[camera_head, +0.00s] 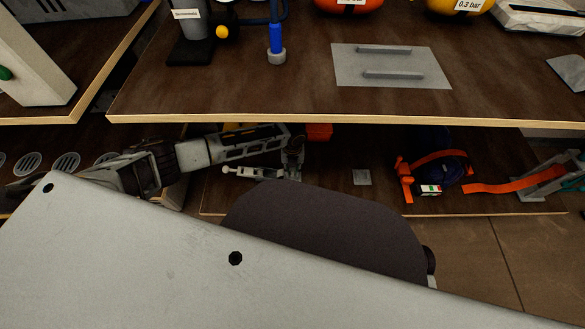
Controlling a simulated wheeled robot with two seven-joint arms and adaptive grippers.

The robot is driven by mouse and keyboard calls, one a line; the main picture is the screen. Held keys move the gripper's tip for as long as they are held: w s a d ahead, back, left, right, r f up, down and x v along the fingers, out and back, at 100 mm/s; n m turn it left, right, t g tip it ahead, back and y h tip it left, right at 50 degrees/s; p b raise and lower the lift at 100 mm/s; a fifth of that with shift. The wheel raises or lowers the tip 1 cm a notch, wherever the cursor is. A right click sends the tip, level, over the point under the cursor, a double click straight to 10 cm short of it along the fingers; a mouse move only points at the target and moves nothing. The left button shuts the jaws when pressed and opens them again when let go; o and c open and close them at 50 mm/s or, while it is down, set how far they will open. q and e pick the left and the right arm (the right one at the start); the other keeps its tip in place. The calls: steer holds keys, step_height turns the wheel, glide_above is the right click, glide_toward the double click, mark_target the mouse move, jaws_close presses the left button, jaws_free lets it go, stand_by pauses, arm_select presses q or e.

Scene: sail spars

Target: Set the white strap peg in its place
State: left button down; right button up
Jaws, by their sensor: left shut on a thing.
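My left arm comes in from the left and reaches below the front edge of the upper shelf. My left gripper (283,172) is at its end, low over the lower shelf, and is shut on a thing. A small pale piece (240,172) sticks out to the left at the gripper; it looks like the white strap peg, but it is too small to be sure. A small grey square plate (361,177) lies on the lower shelf, right of the gripper and apart from it. My right gripper is not in view.
The upper shelf (250,108) overhangs the arm. On the lower shelf, an orange strap (408,180) goes around a dark blue roll (430,150). Further right, another orange strap (515,182) runs to a grey bracket (545,177). An orange block (319,132) is behind the gripper.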

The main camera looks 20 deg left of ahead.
arm_select(q)
steer(key=c, duration=1.2)
jaws_free()
steer(key=shift+o, duration=0.2)
steer(key=shift+r, duration=0.1)
step_height(320, 180, up, 12)
stand_by(0.5)
